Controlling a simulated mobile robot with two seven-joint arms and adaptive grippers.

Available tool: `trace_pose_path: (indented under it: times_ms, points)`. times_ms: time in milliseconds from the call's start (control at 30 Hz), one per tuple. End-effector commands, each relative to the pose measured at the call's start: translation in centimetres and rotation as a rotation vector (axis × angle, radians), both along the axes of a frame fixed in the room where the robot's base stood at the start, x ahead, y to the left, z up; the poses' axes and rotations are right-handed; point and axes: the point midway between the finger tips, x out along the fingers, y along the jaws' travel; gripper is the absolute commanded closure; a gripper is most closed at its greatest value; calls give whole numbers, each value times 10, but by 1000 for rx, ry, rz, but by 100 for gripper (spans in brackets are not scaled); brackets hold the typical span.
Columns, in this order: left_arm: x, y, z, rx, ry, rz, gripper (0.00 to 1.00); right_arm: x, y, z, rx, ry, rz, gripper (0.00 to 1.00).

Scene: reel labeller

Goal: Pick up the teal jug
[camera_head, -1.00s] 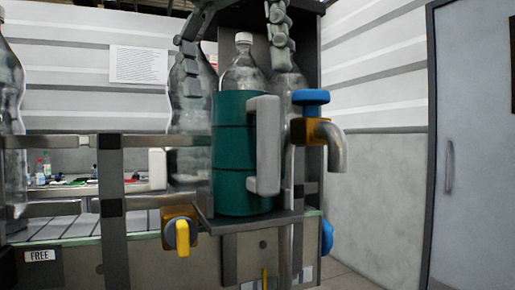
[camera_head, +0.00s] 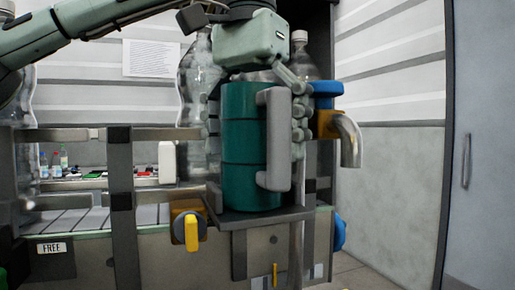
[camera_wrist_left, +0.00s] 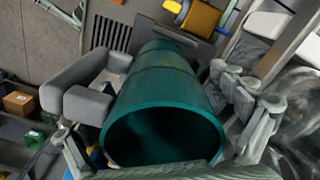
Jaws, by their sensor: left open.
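The teal jug (camera_head: 240,150) stands upright on a small dark ledge (camera_head: 258,217), with its grey handle (camera_head: 276,140) on the right side. My left gripper (camera_head: 272,115) comes down from above, its palm just over the jug's top. One finger shows beside the handle in the head view; the other is hidden. In the left wrist view the open jug mouth (camera_wrist_left: 163,138) faces the camera, with the handle (camera_wrist_left: 75,92) at left. The left gripper (camera_wrist_left: 160,120) is open, a finger on each side of the jug. Contact cannot be told. My right gripper is not in view.
A blue-handled tap (camera_head: 335,115) is close to the right of the jug. A yellow-handled valve (camera_head: 191,230) is at lower left of the ledge. Large clear bottles (camera_head: 200,100) stand behind, beyond a metal rail (camera_head: 165,134). A grey door (camera_head: 485,150) is at far right.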

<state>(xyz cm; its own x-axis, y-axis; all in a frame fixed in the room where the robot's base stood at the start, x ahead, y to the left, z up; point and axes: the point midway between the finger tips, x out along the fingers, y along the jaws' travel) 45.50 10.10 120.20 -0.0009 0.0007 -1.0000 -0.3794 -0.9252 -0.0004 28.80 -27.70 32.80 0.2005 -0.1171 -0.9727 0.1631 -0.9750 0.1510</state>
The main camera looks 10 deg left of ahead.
Motion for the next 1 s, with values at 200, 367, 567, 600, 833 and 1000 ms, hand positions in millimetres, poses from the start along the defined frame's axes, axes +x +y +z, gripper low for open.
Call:
trace_pose_path:
  times_ms: [200,367,567,600,833,1000]
  points:
    - [0,0,-1,-2,-1,1,4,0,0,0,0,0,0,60]
    - [0,0,-1,-1,-1,1,19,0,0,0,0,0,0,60]
    - [0,0,-1,0,-1,0,43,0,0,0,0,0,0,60]
    - [0,0,-2,0,0,0,48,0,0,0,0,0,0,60]
    - [0,0,-2,0,1,0,56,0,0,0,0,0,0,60]
    - [0,0,-3,1,3,-1,57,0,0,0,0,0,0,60]
